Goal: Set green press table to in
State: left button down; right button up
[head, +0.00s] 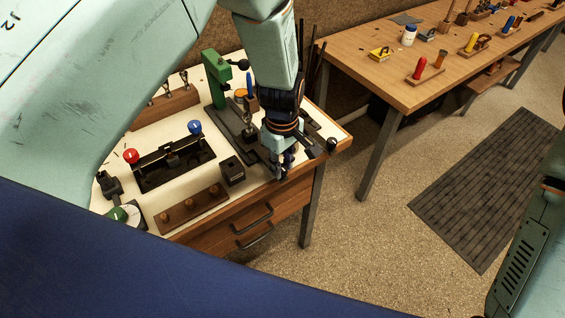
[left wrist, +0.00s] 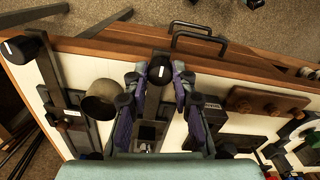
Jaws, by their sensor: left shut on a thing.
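The green press (head: 215,85) stands at the back of the white-topped bench, with a dark base (head: 233,128) running toward the front edge. My left gripper (head: 284,166) reaches down at the front end of that base. In the left wrist view, my left gripper (left wrist: 159,71) has its two fingers on either side of a black knob (left wrist: 160,66) with a white mark, and is shut on it. The knob is at the front end of a dark narrow slide (left wrist: 151,104), near the bench edge. The slide's far end is hidden by my gripper. My right gripper is out of view.
A second slide with a black knob (left wrist: 20,49) lies beside it, with a brass cup (left wrist: 102,98) between. A small dark block (head: 232,171) and a wooden peg strip (head: 191,211) are on the other side. Drawer handles (head: 252,219) project from the bench front.

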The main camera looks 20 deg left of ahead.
aim_at(258, 148)
pick_arm(q)
jog(key=w+a+b, duration=0.2)
jog(key=w+a, duration=0.1)
jog(key=shift+a+f, duration=0.15)
jog(key=shift+a, duration=0.05)
jog(key=w+a, duration=0.1)
jog(key=a, duration=0.1)
jog(key=w+a+b, duration=0.1)
jog(key=a, duration=0.1)
jog(key=w+a+b, duration=0.1)
jog(key=w+a, duration=0.1)
jog(key=shift+w, duration=0.1)
jog(key=shift+w+a, duration=0.15)
jog(key=shift+w, duration=0.05)
jog(key=shift+r, duration=0.3)
jog(key=shift+w, duration=0.1)
jog(key=c, duration=1.5)
grip_release()
jog(key=o, duration=0.4)
jog(key=shift+a+f, duration=0.15)
